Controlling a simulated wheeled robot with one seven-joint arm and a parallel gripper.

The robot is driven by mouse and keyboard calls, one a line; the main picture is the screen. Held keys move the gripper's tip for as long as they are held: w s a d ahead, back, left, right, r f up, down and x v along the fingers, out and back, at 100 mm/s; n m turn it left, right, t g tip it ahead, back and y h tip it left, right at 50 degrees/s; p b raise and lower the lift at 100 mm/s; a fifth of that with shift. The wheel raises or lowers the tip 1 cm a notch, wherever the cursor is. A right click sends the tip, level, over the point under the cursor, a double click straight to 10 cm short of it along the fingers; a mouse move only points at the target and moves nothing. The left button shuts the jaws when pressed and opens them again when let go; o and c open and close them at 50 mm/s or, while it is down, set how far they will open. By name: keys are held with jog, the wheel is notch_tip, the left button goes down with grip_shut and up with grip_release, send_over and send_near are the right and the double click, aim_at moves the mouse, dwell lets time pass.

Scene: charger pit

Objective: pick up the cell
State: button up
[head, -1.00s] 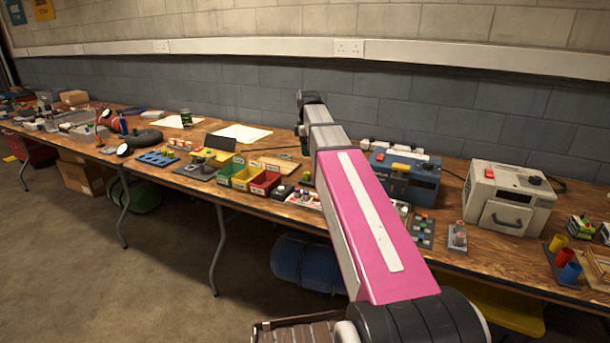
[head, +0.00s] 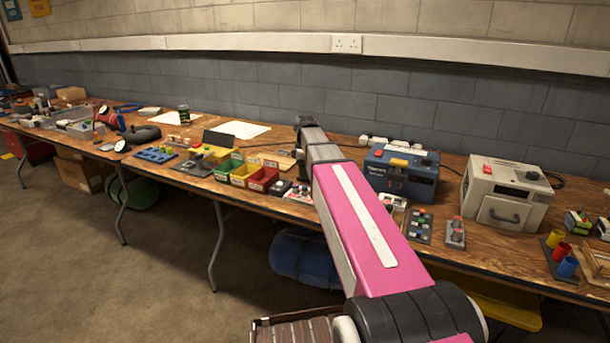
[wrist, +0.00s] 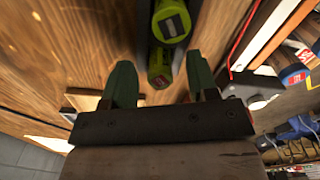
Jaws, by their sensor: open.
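In the head view my pink arm hides the gripper, and I cannot make out the cells there.
The wooden bench (head: 450,190) runs along the wall. Left of my arm are red (head: 262,180), yellow and green bins. Right of it are a blue charger box (head: 402,175) and a cream box (head: 503,197). Small items crowd the bench around my arm.

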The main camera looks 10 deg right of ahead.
jog(key=shift+f, duration=0.25)
grip_shut()
jog(key=shift+r, duration=0.2)
